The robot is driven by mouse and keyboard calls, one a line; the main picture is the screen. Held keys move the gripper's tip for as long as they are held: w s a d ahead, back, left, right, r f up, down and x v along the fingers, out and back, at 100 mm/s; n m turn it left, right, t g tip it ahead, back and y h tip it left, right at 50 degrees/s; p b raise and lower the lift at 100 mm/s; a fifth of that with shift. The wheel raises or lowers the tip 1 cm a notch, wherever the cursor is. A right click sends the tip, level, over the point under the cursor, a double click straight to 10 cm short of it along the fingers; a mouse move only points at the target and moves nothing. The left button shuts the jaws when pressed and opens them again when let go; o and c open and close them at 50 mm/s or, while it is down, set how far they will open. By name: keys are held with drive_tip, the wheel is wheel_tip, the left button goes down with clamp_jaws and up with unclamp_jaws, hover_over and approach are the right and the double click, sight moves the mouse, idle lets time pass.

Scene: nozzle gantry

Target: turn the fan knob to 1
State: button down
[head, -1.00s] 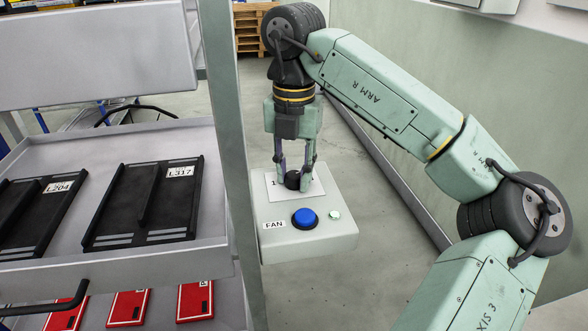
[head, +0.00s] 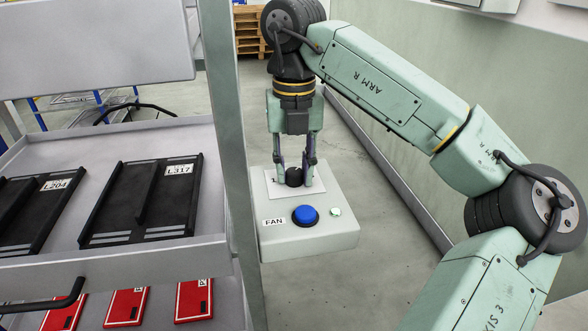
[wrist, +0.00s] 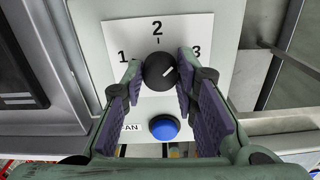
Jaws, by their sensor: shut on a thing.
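The fan knob (head: 294,178) is a round black knob on a white plate (head: 273,189) on top of a grey box labelled FAN (head: 274,222). In the wrist view the knob (wrist: 160,71) sits among the printed marks 1 at left, 2 at top and 3 at right. My gripper (head: 295,181) comes from above and is shut on the knob. In the wrist view my gripper (wrist: 158,72) has one finger pad on each side of it.
A blue button (head: 305,215) and a small pale green button (head: 335,212) sit on the box in front of the knob. A grey post (head: 229,150) and a shelf rack (head: 215,249) with black trays (head: 176,204) stand left. Floor is open to the right.

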sight(294, 171)
drive_tip(key=n, duration=0.5)
drive_tip(key=shift+n, duration=0.3)
drive_tip(key=n, duration=1.1)
drive_tip(key=shift+n, duration=0.4)
drive_tip(key=n, duration=0.6)
drive_tip(key=shift+p, duration=0.35)
drive_tip(key=c, duration=1.2)
unclamp_jaws()
drive_tip(key=shift+c, duration=0.2)
wheel_tip(294, 171, up, 12)
